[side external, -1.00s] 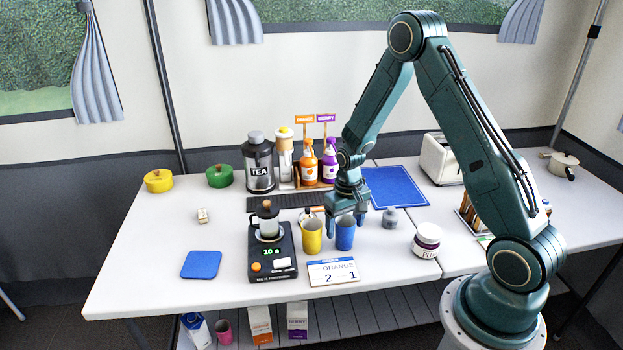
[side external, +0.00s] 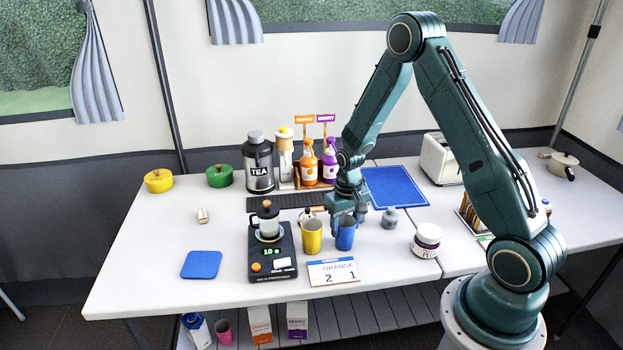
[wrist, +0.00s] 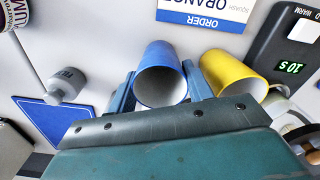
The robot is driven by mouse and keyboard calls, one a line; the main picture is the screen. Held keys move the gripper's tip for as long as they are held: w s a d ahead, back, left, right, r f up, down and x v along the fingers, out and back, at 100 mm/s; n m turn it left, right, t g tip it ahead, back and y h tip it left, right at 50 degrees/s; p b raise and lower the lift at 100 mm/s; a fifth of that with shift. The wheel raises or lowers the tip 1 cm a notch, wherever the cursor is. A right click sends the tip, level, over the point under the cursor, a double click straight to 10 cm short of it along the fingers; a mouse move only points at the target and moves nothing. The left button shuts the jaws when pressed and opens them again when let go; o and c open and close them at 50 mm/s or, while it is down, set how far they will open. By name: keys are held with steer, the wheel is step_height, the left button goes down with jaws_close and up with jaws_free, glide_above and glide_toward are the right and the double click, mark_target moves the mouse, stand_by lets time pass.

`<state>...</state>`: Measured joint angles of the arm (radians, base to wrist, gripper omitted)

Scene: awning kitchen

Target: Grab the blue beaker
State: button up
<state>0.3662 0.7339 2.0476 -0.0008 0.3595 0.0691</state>
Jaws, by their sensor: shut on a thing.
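The blue beaker (side external: 345,236) stands upright on the white table, just right of the yellow beaker (side external: 311,236). My gripper (side external: 348,222) points down over it and is shut on it, with a finger on either side. In the wrist view the blue beaker (wrist: 161,76) sits between my two blue fingers, its open mouth toward the camera and its inside looking empty. The yellow beaker (wrist: 232,76) is close beside one finger there. The beaker's base seems to be on or very near the table.
A black scale (side external: 272,262) with a cup on it stands left of the beakers. An order card (side external: 333,272) lies in front. A small grey weight (side external: 390,218) and a jar (side external: 426,241) are to the right. A blue mat (side external: 395,187) lies behind.

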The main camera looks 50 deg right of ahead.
step_height(320, 180, up, 20)
stand_by(0.9)
stand_by(0.5)
